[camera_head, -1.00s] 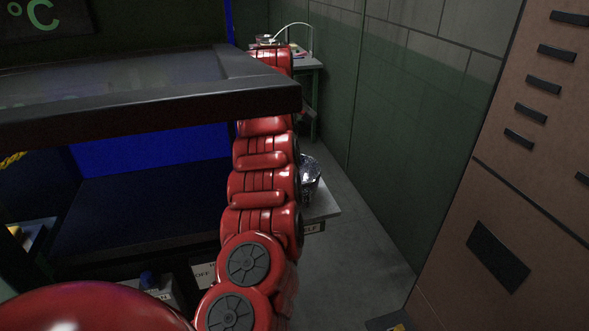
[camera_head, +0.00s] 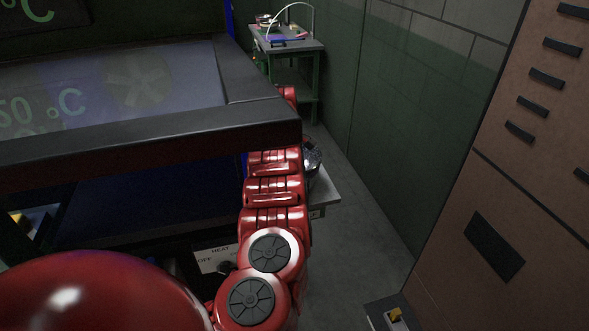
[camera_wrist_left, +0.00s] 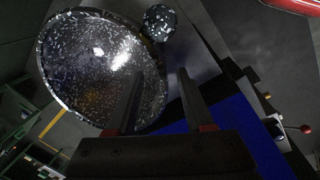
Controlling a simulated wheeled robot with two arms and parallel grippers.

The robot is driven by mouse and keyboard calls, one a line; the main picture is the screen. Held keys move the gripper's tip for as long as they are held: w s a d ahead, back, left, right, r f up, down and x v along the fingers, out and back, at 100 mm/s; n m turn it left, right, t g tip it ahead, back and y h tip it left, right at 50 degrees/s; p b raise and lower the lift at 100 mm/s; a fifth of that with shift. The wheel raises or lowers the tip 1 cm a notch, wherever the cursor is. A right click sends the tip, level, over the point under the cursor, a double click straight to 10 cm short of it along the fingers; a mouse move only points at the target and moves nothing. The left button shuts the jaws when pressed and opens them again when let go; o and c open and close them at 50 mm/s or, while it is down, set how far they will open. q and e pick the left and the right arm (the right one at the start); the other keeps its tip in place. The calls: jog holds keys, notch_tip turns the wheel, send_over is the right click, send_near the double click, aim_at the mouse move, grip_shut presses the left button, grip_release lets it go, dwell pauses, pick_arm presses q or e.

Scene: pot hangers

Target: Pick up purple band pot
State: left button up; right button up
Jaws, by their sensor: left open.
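A dark, white-speckled round pot or lid (camera_wrist_left: 95,65) fills the left of the left wrist view. I cannot make out a purple band on it. A smaller speckled round thing (camera_wrist_left: 160,22) is beside its upper right edge. My left gripper (camera_wrist_left: 158,85) is open; one finger overlaps the big speckled thing in the picture and the other is to its right. I cannot tell whether they touch. In the head view a shiny speckled pot (camera_head: 313,160) stands on a light shelf behind my red arm, partly hidden. My left gripper is hidden there, and my right gripper is not in view.
A dark framed rack with a display panel (camera_head: 140,80) stands left of my arm. A small table (camera_head: 290,46) with items is at the back. A brown cabinet (camera_head: 520,150) and green wall close in the right. Open floor (camera_head: 365,225) lies between.

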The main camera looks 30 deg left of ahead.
pick_arm(q)
jog(key=f, duration=0.3)
jog(key=f+p, duration=0.1)
jog(key=shift+w+a+f, duration=0.1)
jog(key=shift+w+f, duration=0.15)
grip_shut()
dwell(1.1)
